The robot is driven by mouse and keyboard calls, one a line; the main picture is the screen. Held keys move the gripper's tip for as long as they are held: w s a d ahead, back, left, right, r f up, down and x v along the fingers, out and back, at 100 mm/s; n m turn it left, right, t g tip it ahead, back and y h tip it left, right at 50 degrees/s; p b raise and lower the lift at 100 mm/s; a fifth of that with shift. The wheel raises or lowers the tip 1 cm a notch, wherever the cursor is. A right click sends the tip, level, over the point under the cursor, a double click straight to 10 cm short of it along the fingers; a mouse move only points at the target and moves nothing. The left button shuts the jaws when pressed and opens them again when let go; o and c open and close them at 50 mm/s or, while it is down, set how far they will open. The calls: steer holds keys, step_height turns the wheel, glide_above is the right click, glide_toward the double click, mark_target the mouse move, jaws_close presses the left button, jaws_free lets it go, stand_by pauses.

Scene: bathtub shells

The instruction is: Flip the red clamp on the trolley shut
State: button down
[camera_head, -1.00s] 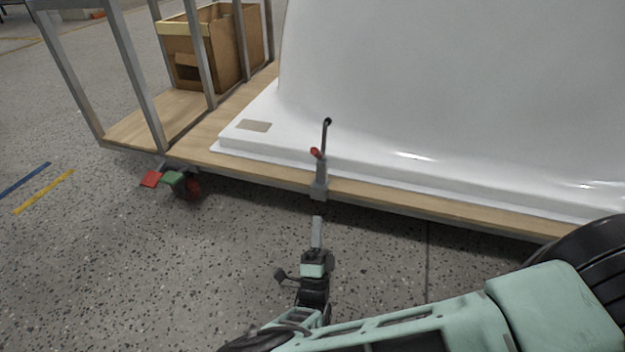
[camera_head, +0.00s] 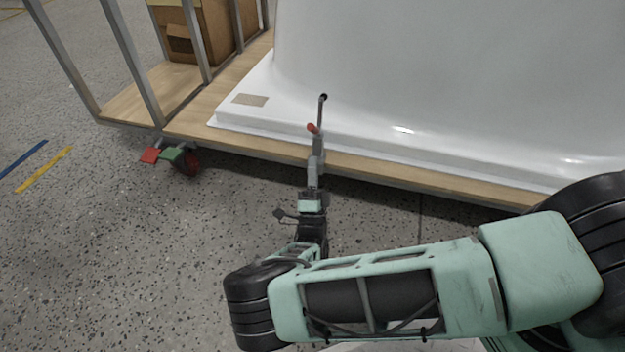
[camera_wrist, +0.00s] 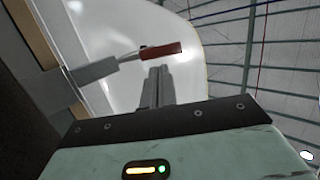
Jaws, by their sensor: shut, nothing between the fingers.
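The red clamp handle (camera_head: 313,129) stands on the wooden edge of the trolley (camera_head: 440,180), with a dark rod with a black knob rising above it. In the wrist view the red handle (camera_wrist: 161,50) sticks out to the right from a grey metal clamp body (camera_wrist: 95,71). My gripper (camera_head: 313,166) is shut and empty. In the head view it overlaps the lower part of the clamp, just below the red handle. In the wrist view its fingertips (camera_wrist: 155,70) lie just below the handle; I cannot tell whether they touch it.
A large white bathtub shell (camera_head: 450,80) rests on the trolley behind the clamp. A cardboard box (camera_head: 205,35) stands between metal posts at the back left. A caster with red and green pedals (camera_head: 172,156) is under the trolley's left corner.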

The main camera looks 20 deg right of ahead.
steer(key=shift+p+x, duration=0.75)
steer(key=shift+x, duration=1.95)
